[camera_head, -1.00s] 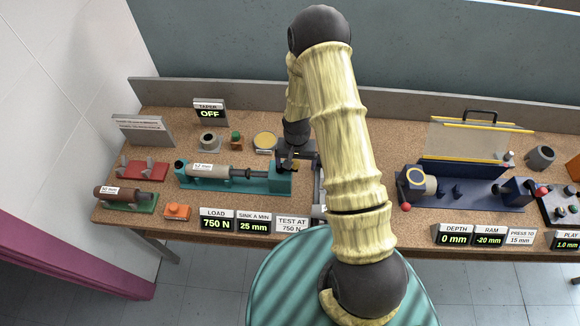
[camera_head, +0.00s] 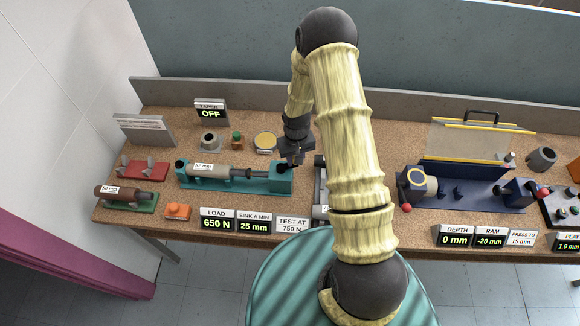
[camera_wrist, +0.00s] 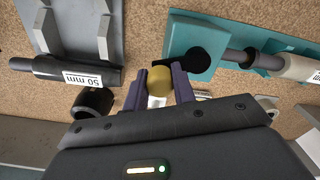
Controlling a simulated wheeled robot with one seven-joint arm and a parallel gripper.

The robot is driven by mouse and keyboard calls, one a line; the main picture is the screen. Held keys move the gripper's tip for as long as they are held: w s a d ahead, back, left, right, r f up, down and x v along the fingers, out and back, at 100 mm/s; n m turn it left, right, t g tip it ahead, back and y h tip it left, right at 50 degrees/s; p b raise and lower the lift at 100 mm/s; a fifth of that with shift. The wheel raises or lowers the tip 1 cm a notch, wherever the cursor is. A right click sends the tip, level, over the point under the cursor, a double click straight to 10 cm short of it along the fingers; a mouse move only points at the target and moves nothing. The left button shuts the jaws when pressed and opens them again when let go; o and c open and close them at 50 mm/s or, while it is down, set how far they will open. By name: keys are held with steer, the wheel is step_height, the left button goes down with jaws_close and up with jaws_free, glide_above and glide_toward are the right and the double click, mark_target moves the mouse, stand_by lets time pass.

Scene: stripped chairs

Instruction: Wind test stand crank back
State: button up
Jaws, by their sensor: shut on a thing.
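The teal test stand (camera_head: 262,186) lies on the cork-coloured bench, with a grey-brown cylinder (camera_head: 210,171) and its thin rod lying along it. The wrist view shows the stand (camera_wrist: 180,32) with a black round crank (camera_wrist: 187,46) at its end. A brass-coloured crank knob (camera_wrist: 159,78) sits between my two purple-grey fingers. My gripper (camera_head: 293,160) is shut on this knob at the stand's right end; the head view mostly hides the knob. The load display (camera_head: 216,219) reads 650 N, and the sign beside it (camera_head: 292,225) says test at 750 N.
A grey cradle (camera_wrist: 75,30) with a dark 50 mm cylinder (camera_wrist: 62,72) lies near my gripper. A blue press (camera_head: 460,195) stands to the right. A red cradle (camera_head: 143,170), a green cradle (camera_head: 142,207) and an orange block (camera_head: 178,211) are at the left.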

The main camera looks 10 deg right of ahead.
steer(key=shift+w, duration=0.1)
steer(key=n, duration=0.1)
steer(key=w+n, duration=0.1)
steer(key=n, duration=0.1)
steer(key=w+n, duration=0.1)
steer(key=n, duration=0.1)
steer(key=shift+w+a+r, duration=0.1)
steer(key=shift+a, duration=0.15)
steer(key=n, duration=0.1)
steer(key=w+n, duration=0.1)
steer(key=n, duration=0.1)
steer(key=a+n, duration=0.1)
steer(key=n, duration=0.1)
steer(key=shift+w+a+p, duration=0.1)
steer(key=shift+w+p, duration=0.2)
steer(key=shift+p, duration=0.1)
